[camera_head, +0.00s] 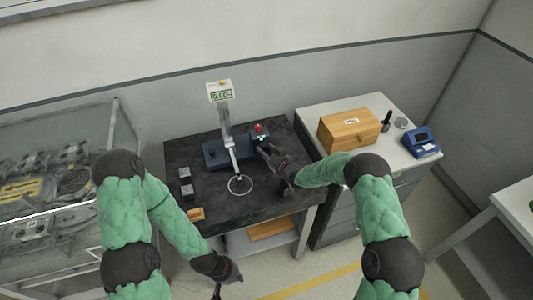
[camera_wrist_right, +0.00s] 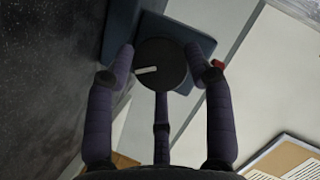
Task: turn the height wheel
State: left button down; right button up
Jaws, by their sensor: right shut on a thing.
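The height wheel is a dark round knob (camera_wrist_right: 160,65) with a pale pointer mark on its face, in the right wrist view. My right gripper (camera_wrist_right: 163,62) has its fingers around the knob and is shut on it. In the head view the right gripper (camera_head: 268,149) reaches the right side of a blue-based stand (camera_head: 213,153) and hides the knob. The stand has a pale post, a small display (camera_head: 221,94) on top and a thin ring (camera_head: 240,185) in front. My left gripper (camera_head: 217,288) hangs low in front of the bench; its fingers are unclear.
The black bench (camera_head: 200,133) also holds small grey blocks (camera_head: 186,181) and a wooden piece (camera_head: 196,213) at its left. A white cabinet (camera_head: 310,103) at right bears a wooden box (camera_head: 349,131) and a blue device (camera_head: 420,141). A glass case (camera_head: 60,117) stands at left.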

jog(key=shift+s+a+f+n+h+b, duration=0.2)
jog(key=shift+f+n+h+b, duration=0.1)
jog(key=shift+n+b, duration=0.3)
jog(key=shift+s+a+f+n+h+b, duration=0.2)
jog(key=shift+n+h+b, duration=0.15)
jog(key=shift+b, duration=0.45)
jog(key=shift+a+n+h+b, duration=0.1)
jog(key=shift+n+h+b, duration=0.45)
jog(key=shift+n+b, duration=0.4)
jog(key=shift+s+n+h, duration=0.1)
jog(key=shift+n+h, duration=0.2)
jog(key=shift+n, duration=0.2)
jog(key=shift+n+h, duration=0.6)
jog(key=shift+n, duration=0.2)
jog(key=shift+f+t, duration=0.1)
jog(key=shift+t, duration=0.2)
jog(key=o, duration=0.9)
jog(key=shift+o, duration=1)
